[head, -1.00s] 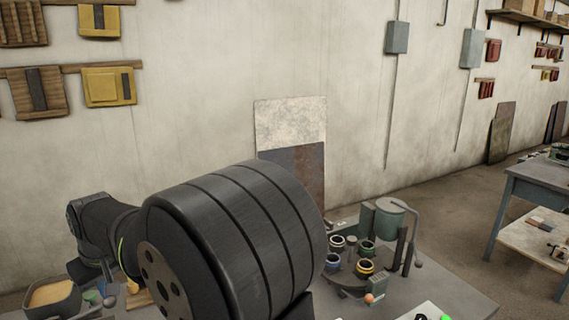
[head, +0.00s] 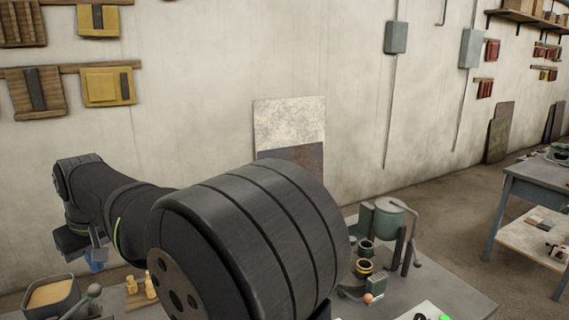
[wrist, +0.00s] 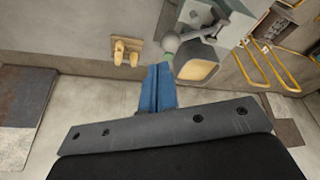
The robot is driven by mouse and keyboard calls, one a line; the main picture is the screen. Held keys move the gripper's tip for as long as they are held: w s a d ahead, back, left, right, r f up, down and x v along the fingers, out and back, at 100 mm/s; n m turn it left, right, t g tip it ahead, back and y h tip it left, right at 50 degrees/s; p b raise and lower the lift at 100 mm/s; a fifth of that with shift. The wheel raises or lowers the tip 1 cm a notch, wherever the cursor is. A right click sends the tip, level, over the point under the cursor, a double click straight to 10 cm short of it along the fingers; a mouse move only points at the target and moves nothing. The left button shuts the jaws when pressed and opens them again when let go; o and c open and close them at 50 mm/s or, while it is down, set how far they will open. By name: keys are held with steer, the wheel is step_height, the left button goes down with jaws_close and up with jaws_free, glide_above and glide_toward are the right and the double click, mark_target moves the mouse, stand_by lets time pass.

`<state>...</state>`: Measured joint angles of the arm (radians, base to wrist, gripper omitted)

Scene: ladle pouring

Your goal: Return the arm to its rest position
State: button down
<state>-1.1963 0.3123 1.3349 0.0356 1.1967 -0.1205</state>
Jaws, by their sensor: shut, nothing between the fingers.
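My gripper (head: 96,258) shows at the left of the head view, raised above the table and partly hidden by my arm. In the wrist view its blue fingers (wrist: 157,88) are together, with nothing between them. My arm crosses the middle of the head view, its large dark joint in the foreground.
A dark tub (head: 47,298) of tan material stands at the lower left, beside a grey round knob (head: 94,290). Small wooden pieces (head: 151,286) stand near my arm. Cups (head: 365,267) and a green pot (head: 388,217) stand right of my arm. Air above the table is open.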

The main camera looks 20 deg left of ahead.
steer(key=shift+r, duration=0.1)
step_height(320, 180, down, 3)
steer(key=shift+f, duration=0.15)
stand_by(0.5)
stand_by(0.4)
steer(key=c, duration=0.9)
jaws_free()
steer(key=o, duration=0.4)
steer(key=shift+s, duration=0.15)
steer(key=o, duration=0.5)
steer(key=s+d+r+m+y, duration=0.1)
steer(key=s+d+r+m, duration=0.3)
steer(key=s, duration=0.4)
steer(key=shift+d+r+m, duration=0.25)
steer(key=shift+d+m, duration=0.35)
steer(key=shift+d, duration=0.5)
steer(key=x, duration=0.9)
steer(key=shift+f, duration=0.45)
